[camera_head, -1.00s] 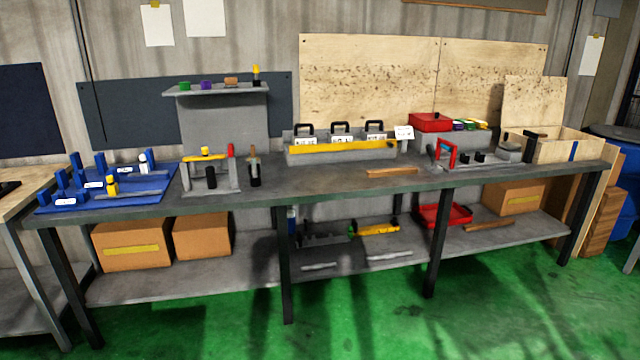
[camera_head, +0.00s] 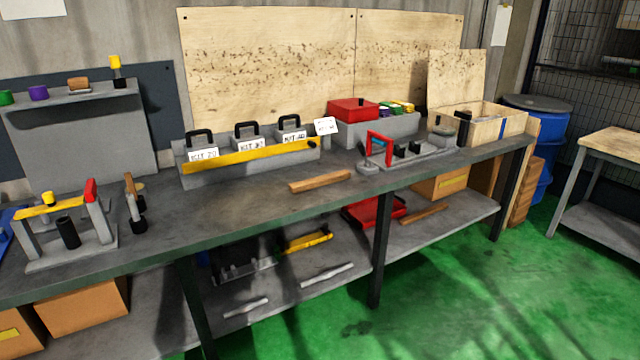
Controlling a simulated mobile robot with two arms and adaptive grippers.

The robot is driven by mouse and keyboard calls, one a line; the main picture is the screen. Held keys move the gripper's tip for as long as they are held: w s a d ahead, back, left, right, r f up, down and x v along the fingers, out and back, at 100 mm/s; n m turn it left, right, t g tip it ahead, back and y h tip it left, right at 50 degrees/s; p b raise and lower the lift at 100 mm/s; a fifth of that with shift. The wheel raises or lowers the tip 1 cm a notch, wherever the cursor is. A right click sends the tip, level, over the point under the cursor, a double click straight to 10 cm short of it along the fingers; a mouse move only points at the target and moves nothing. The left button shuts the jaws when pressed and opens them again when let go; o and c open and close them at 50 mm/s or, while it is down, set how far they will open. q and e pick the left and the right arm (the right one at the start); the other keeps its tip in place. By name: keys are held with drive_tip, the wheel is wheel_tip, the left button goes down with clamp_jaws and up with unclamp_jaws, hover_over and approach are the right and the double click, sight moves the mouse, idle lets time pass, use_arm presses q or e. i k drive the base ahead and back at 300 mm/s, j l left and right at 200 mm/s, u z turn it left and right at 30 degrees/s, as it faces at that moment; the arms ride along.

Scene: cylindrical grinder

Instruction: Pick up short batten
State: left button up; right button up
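A wooden batten (camera_head: 320,181) lies flat on the bench top, in front of the grey rack of kits, near the front edge. A second wooden strip (camera_head: 424,214) lies on the lower shelf at the right, beside the red tray. I cannot tell for certain from their looks which one is called the short batten. Neither of my grippers is in view.
The bench top (camera_head: 235,212) is clear around the upper batten. The kit rack (camera_head: 190,175) stands behind it. A red-handled fixture (camera_head: 378,148) stands to its right. A grey stand with a yellow bar (camera_head: 70,240) is at the left. Green floor (camera_head: 440,300) is free in front.

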sight(301, 186)
drive_tip(key=u, duration=0.45)
drive_tip(key=i+l+u, duration=0.45)
drive_tip(key=l, duration=0.15)
drive_tip(key=i+l+u, duration=0.1)
drive_tip(key=l+u, duration=0.15)
drive_tip(key=i+l+u, duration=0.2)
drive_tip(key=l, duration=0.25)
drive_tip(key=k+j, duration=0.05)
drive_tip(key=k, duration=0.05)
